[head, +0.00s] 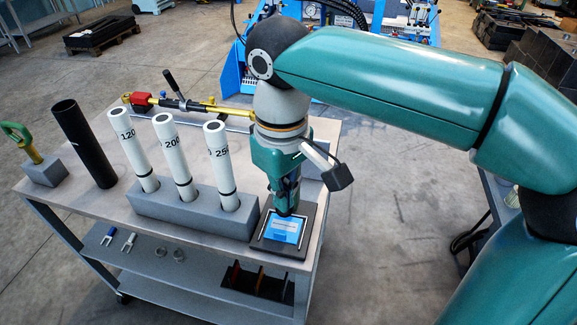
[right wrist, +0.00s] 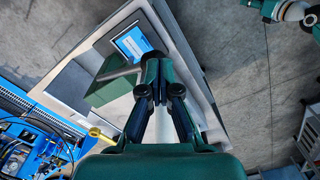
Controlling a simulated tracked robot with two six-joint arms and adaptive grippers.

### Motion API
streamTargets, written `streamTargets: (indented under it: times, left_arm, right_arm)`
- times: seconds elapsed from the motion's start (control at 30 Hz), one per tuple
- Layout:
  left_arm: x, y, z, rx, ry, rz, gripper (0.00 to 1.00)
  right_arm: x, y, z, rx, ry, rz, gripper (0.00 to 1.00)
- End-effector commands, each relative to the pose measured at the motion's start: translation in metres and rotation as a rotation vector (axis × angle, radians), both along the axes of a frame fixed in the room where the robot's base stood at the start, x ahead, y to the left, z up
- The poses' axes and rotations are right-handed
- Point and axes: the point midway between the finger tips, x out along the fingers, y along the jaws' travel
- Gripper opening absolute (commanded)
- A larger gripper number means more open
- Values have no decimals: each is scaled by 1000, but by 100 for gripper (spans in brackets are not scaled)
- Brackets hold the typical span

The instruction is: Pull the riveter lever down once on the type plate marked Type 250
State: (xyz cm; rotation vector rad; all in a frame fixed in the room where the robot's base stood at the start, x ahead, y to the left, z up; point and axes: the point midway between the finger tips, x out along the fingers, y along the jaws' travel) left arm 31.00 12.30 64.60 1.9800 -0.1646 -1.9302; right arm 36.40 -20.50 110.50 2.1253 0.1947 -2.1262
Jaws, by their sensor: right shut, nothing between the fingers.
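My right gripper (head: 287,205) is shut and empty, pointing down at the right end of the bench. Its tips are just above or at the back edge of a blue plate (head: 282,229) with a white label, lying in a dark square holder (head: 270,246). I cannot read the label. In the right wrist view the shut fingertips (right wrist: 152,68) are close to the blue plate (right wrist: 132,43), with a grey-green block (right wrist: 110,88) beside them. My left gripper is not in view.
White tubes (head: 222,165) marked 120, 200 and what looks like 250 stand in a grey block (head: 190,213) left of the gripper. A black tube (head: 84,143), a green-handled tool (head: 22,140) and a yellow-and-black tool (head: 180,104) are farther off.

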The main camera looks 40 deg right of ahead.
Motion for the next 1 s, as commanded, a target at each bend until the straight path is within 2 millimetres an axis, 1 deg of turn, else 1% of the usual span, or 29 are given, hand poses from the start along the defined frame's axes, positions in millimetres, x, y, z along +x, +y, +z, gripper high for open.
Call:
streamTargets:
  times: [0.37,0.73,1.0]
  left_arm:
    - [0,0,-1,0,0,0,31]
    - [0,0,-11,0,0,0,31]
    - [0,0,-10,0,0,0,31]
  right_arm:
    - [-1,0,-1,0,1,0,0]
    - [-4,5,-14,0,1,1,0]
    - [-5,5,-14,0,1,0,0]
